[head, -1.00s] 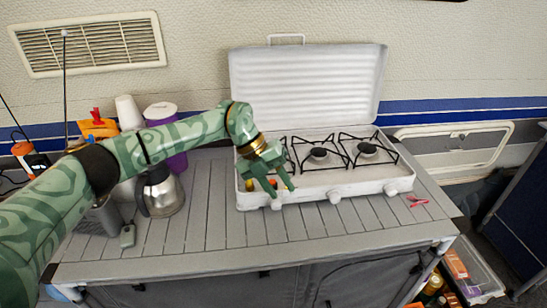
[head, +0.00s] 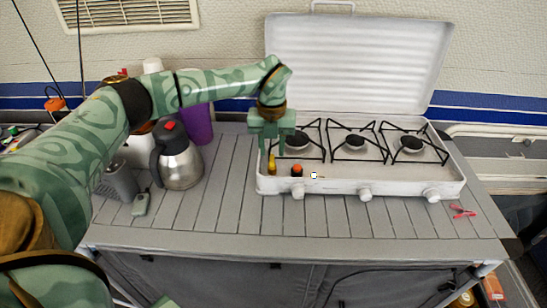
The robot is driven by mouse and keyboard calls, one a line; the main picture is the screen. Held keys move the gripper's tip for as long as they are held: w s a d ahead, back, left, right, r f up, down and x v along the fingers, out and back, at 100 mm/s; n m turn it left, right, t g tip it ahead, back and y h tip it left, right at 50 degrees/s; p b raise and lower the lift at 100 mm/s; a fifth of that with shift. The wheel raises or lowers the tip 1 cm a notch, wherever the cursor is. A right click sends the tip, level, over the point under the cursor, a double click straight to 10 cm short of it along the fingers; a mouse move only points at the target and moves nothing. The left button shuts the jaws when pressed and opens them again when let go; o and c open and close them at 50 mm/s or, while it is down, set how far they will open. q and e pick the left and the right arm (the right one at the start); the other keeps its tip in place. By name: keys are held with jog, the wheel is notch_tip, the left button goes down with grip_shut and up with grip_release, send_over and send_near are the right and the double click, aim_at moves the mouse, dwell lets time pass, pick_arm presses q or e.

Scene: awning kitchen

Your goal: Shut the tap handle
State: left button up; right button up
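The white camping stove (head: 350,185) stands on the grey slatted table with its lid raised. Along its front left part are a small yellow piece (head: 272,165) and an orange-and-black piece (head: 297,170), with a small white piece (head: 314,175) to their right. I cannot tell for sure which of these is the tap handle. My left gripper (head: 272,148) points down over the stove's left end, just behind the yellow piece. Its fingers look apart, with nothing seen between them; whether it touches the stove is unclear. My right gripper is not in view.
A steel kettle (head: 179,165), a purple container (head: 198,125) and a grey-green small device (head: 141,204) stand left of the stove. Pink tongs or clips (head: 462,211) lie at the right. The table strip (head: 320,220) before the stove is clear.

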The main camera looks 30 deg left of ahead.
aim_at(272, 161)
pick_arm(q)
jog(key=shift+f, duration=1.5)
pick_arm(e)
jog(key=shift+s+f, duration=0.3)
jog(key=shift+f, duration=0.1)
pick_arm(q)
grip_shut()
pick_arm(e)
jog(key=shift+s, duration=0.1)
